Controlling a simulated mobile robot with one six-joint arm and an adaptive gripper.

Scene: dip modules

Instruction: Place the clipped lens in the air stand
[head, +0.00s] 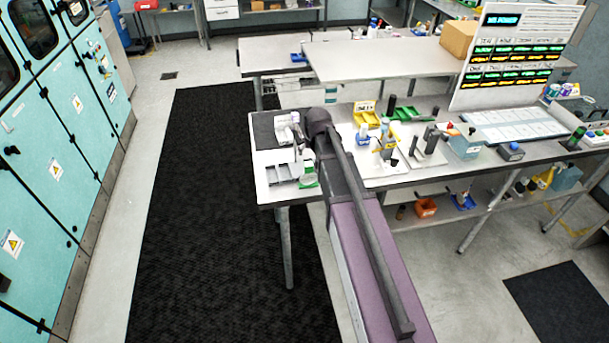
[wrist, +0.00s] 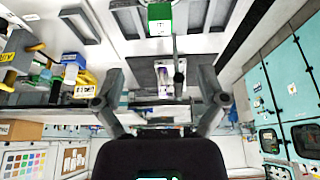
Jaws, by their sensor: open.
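My gripper (wrist: 160,92) is open in the wrist view, its two grey fingers wide apart with nothing gripped. Between and beyond them a small white upright item with a purple mark (wrist: 165,84) stands on a dark grey patch. A thin dark upright piece (wrist: 178,62) is beside it. A white block with a green top (wrist: 160,18) is at the upper edge; a green and white item also shows on the left table end in the head view (head: 308,174). I cannot tell which piece is the clipped lens or the air stand. My arm hides part of that table end.
The white worktable (head: 262,186) carries yellow trays (head: 366,114), a green bin (head: 402,113) and small stands to the right of my arm. A shelf below holds an orange bin (head: 425,208). Teal cabinets (head: 60,130) line the left, with clear floor mat (head: 190,200) between.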

